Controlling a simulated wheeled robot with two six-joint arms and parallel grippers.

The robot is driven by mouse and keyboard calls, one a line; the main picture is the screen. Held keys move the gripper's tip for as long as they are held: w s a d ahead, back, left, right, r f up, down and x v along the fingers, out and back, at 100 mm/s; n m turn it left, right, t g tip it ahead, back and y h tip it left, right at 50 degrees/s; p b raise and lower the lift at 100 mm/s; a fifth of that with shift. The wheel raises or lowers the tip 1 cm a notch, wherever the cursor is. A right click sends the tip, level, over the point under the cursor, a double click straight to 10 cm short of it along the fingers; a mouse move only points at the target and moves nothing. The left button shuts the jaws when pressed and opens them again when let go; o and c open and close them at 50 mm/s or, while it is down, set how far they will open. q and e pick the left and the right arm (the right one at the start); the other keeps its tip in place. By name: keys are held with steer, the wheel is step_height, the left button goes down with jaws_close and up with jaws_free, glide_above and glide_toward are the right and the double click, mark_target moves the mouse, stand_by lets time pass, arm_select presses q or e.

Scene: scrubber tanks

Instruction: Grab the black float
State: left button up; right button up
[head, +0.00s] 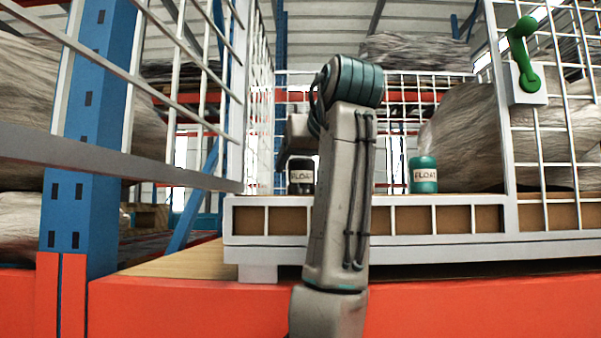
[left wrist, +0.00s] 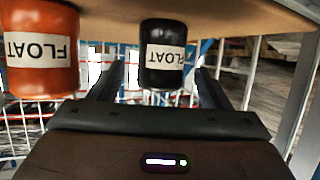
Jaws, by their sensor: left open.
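The black float (head: 301,177) is a small dark cylinder with a white FLOAT label, upright on the shelf inside the cage. My left arm rises in front, just right of it, and bends over toward it. My left gripper is mostly hidden behind that arm in the head view. In the left wrist view, which is upside down, my left gripper (left wrist: 149,82) is open and empty. The black float (left wrist: 163,55) appears ahead, between the lines of the two fingers; I cannot tell how far beyond the tips. My right gripper is not in view.
An orange float (left wrist: 41,50) stands beside the black one. A teal float (head: 423,175) stands to the right on the shelf (head: 400,240). White mesh panels (head: 250,110) bound the cage. A green handle (head: 524,55) is on the right mesh.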

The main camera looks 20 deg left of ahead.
mark_target(299, 176)
arm_select(q)
steer(key=p+x, duration=0.3)
steer(key=x, duration=0.1)
steer(key=shift+f, duration=0.2)
steer(key=shift+w+a+f, duration=0.15)
steer(key=shift+c, duration=1.1)
steer(key=c, duration=0.8)
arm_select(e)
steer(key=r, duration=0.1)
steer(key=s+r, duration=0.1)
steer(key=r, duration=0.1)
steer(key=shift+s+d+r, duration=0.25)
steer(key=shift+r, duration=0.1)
arm_select(q)
steer(key=shift+c, duration=0.2)
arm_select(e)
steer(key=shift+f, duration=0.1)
